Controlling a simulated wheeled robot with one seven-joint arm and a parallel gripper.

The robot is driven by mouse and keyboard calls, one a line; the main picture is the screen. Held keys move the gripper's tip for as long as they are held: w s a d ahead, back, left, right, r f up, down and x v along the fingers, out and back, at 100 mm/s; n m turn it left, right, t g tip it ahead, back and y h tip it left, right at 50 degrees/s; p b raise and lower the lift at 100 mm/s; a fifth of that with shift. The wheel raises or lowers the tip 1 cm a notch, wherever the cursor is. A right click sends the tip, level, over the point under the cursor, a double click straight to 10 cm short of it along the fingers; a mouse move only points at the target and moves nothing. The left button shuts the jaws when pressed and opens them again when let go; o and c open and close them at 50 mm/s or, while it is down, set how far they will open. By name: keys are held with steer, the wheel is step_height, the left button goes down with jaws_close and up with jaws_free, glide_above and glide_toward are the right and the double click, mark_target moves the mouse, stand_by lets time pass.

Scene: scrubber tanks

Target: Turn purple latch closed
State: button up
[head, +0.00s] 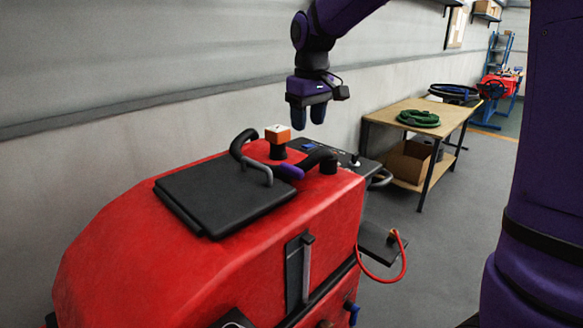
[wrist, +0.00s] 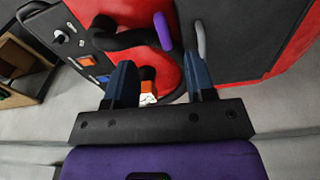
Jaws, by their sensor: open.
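The purple latch (head: 291,172) is a short purple grip at the edge of the black lid (head: 228,192) on the red scrubber tank (head: 130,240). In the wrist view the purple latch (wrist: 163,31) lies beyond my fingertips, between a black curved hose and a grey metal handle (wrist: 201,40). My gripper (head: 308,112) hangs pointing down above the tank, apart from the latch, up and slightly right of it in the head view. Its two blue fingers (wrist: 162,75) are open with nothing between them gripped.
An orange-and-white block (head: 278,133) stands on a black post behind the lid, and shows close under my fingers in the wrist view (wrist: 148,92). Black hoses (head: 318,160) rise beside the latch. A wooden table (head: 440,120) stands behind right.

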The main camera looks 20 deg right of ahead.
steer(key=n+g, duration=0.1)
glide_above(292, 166)
step_height(292, 166, down, 4)
steer(key=f, duration=0.1)
step_height(292, 166, down, 10)
steer(key=shift+f, duration=0.1)
steer(key=shift+c, duration=0.5)
steer(key=c, duration=0.8)
